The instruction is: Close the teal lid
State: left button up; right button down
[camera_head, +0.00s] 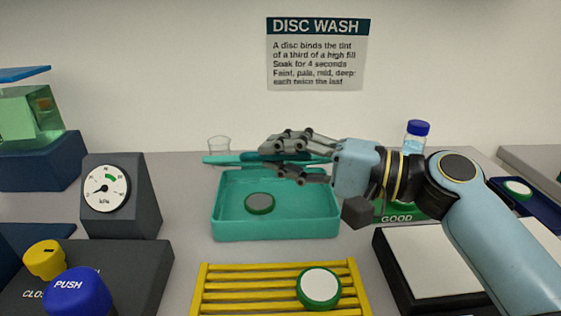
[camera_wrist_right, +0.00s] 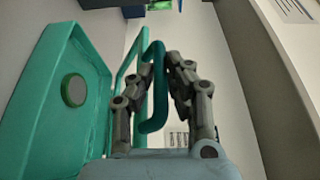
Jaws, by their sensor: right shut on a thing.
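The teal tray (camera_head: 225,222) stands mid-table with its inside showing. A grey disc with a green rim (camera_head: 259,203) lies in it; the disc also shows in the right wrist view (camera_wrist_right: 74,90). The teal lid (camera_head: 220,159) shows nearly edge-on above the tray's back edge, apart from the tray's front. My right gripper (camera_head: 268,155) is shut on the lid's dark teal handle, which shows between the fingers in the right wrist view (camera_wrist_right: 157,85). The fingers hide part of the lid in the head view. My left gripper is not in view.
A yellow rack (camera_head: 205,290) with a white, green-rimmed disc (camera_head: 319,288) stands in front of the tray. A gauge (camera_head: 105,189) and a blue PUSH button (camera_head: 77,292) are at left. A glass (camera_head: 219,146) and a blue-capped bottle (camera_head: 416,135) stand behind.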

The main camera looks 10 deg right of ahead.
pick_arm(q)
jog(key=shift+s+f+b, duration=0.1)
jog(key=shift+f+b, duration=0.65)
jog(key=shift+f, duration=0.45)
pick_arm(e)
jog(key=shift+s+a+f+n, duration=0.1)
jog(key=shift+s+f+n, duration=0.3)
jog(key=shift+f, duration=0.2)
jog(key=c, duration=1.3)
grip_release()
jog(key=shift+c, duration=0.2)
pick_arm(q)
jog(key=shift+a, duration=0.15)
pick_arm(e)
jog(key=v, duration=1.2)
jog(key=shift+w+f, duration=0.1)
